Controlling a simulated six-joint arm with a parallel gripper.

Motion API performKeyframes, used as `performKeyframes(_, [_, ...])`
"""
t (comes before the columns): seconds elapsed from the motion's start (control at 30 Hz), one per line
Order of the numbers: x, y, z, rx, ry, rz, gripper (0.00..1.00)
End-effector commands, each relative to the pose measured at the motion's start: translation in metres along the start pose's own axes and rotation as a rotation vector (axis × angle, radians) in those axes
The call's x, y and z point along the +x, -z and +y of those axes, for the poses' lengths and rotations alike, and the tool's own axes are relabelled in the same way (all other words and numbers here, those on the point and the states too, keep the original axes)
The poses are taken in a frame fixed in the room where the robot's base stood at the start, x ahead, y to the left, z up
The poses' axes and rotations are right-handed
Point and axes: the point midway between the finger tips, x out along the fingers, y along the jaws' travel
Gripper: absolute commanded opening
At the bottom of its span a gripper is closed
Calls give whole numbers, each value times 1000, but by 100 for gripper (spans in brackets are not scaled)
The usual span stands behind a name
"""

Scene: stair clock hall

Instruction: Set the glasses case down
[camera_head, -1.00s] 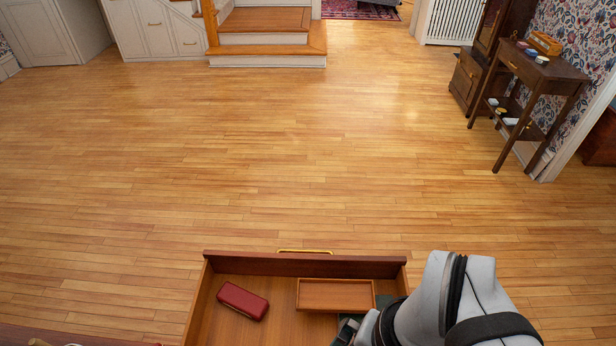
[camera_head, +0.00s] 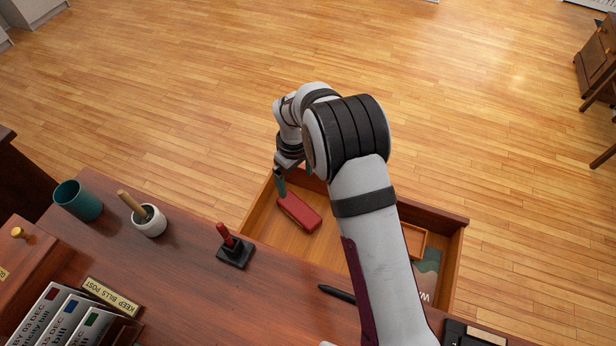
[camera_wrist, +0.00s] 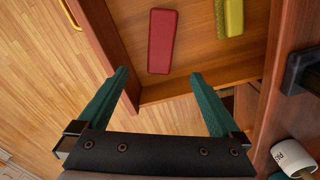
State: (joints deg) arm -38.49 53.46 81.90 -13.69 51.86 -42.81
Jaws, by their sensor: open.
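The red glasses case (camera_head: 299,212) lies in the left part of the open wooden drawer (camera_head: 440,213). It also shows in the wrist view (camera_wrist: 161,42), lying on the drawer floor beyond my fingertips. My gripper (camera_head: 281,186) is over the drawer's left side by the case's upper-left end in the head view. Its teal fingers (camera_wrist: 160,75) are spread wide with nothing between them, and the case is apart from them in the wrist view. My arm hides part of the drawer in the head view.
In the drawer are a small wooden tray (camera_head: 414,240), a green booklet (camera_head: 427,275) and a yellow-green object (camera_wrist: 233,18). The desk (camera_head: 180,270) holds a teal cup (camera_head: 78,200), a white pot (camera_head: 150,221), a stamp (camera_head: 234,248) and a pen (camera_head: 337,293).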

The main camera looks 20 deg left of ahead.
Motion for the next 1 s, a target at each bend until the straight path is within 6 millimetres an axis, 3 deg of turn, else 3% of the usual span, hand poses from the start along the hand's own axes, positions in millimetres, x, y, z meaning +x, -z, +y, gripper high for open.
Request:
performKeyframes(0.3, [84,-2,0,1,2,-4,100])
performKeyframes(0.47, [105,-3,0,3,2,-3,100])
performKeyframes(0.63, [139,-7,-2,4,3,-4,100])
performKeyframes(0.77, [153,-7,-2,4,3,-1,100])
performKeyframes(0.97, [153,-6,-2,4,3,-1,100])
performKeyframes(1.0, [153,-6,-2,4,3,-1,93])
